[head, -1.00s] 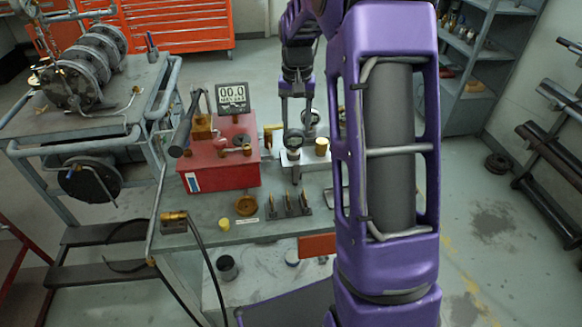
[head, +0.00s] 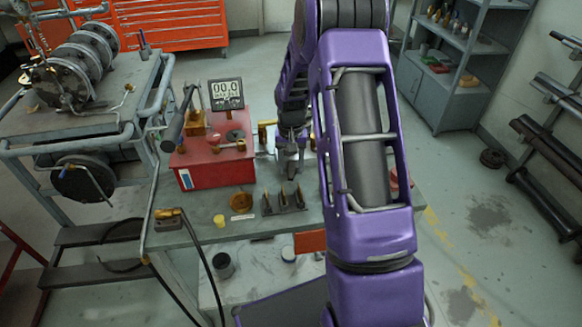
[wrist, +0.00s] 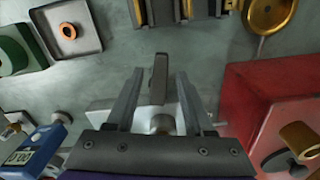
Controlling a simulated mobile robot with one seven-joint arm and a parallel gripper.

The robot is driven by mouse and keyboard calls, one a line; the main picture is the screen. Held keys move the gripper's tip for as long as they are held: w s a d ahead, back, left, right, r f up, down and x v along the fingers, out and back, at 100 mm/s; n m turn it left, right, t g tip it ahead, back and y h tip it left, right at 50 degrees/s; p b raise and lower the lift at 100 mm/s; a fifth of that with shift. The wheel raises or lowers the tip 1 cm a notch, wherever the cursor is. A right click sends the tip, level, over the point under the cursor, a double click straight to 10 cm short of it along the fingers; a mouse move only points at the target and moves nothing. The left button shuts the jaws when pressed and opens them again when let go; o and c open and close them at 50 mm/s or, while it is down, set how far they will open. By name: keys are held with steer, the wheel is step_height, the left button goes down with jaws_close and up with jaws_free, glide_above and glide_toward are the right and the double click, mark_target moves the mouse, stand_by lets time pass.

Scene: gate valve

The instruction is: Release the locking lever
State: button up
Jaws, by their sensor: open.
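A grey flat lever (wrist: 158,80), apparently the locking lever, shows in the wrist view. It stands out from a round fitting on a white block (wrist: 104,112). My gripper (wrist: 160,73) is open, with one finger on each side of the lever and a visible gap on both sides. I cannot tell how deep the fingers reach along it. In the head view my gripper (head: 290,172) is low over the bench, right of the red box (head: 215,165). There my arm and gripper hide most of the white block, and the lever cannot be made out.
The red box (wrist: 262,95) stands close on the right in the wrist view. A brass dish (head: 241,202) and a slotted rack (head: 284,202) lie in front. A grey tray (wrist: 88,18) with an orange ring and a blue meter (wrist: 38,148) are on the left.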

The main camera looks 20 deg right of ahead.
steer(key=shift+f, duration=0.25)
jaws_close()
steer(key=shift+s+d+n, duration=0.1)
steer(key=shift+d+n, duration=0.15)
steer(key=shift+n, duration=0.5)
steer(key=shift+s+d+n, duration=0.1)
steer(key=shift+d+n, duration=0.1)
steer(key=shift+n, duration=0.55)
steer(key=shift+w, duration=0.1)
jaws_free()
steer(key=shift+r, duration=0.1)
